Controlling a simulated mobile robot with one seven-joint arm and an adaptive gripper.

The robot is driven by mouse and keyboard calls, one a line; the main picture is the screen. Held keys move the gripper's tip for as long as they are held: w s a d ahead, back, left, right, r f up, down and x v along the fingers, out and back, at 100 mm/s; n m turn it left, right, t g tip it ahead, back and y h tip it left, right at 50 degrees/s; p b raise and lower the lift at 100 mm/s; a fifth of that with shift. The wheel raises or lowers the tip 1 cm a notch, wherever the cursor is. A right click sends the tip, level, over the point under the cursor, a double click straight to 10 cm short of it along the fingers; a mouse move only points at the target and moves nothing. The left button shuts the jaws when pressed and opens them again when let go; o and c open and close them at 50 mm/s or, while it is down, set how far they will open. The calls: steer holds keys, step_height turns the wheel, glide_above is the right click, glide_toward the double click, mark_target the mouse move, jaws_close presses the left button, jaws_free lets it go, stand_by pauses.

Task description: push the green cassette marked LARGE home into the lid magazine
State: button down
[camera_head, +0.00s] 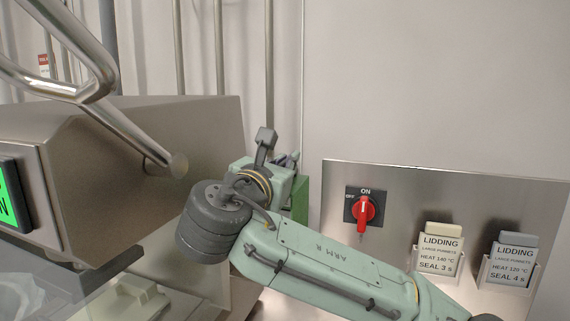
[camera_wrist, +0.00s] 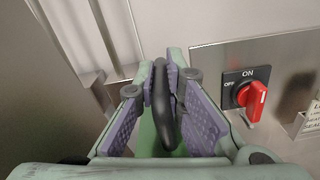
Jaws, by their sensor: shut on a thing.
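The green cassette (camera_head: 301,199) shows in the head view as a narrow upright strip just beyond my gripper (camera_head: 290,160). In the wrist view a black handle (camera_wrist: 163,110) stands between the purple finger pads of my gripper (camera_wrist: 162,78), with the green of the cassette (camera_wrist: 147,136) below it. My gripper is shut on this handle. The LARGE marking is not readable in either view. My arm and gripper hide most of the cassette. I cannot make out the lid magazine or how far in the cassette sits.
A red rotary switch (camera_head: 366,208) sits on a steel panel (camera_head: 420,185) right of my gripper. Two LIDDING cards (camera_head: 441,250) (camera_head: 514,262) stand in holders there. A steel machine housing (camera_head: 130,150) and a bent tube handle (camera_head: 100,80) crowd the left.

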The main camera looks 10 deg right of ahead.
steer(key=shift+f, duration=0.15)
steer(key=shift+f+b, duration=2.55)
steer(key=shift+f, duration=0.35)
steer(key=c, duration=1.6)
jaws_free()
steer(key=shift+s, duration=0.1)
steer(key=v, duration=1.2)
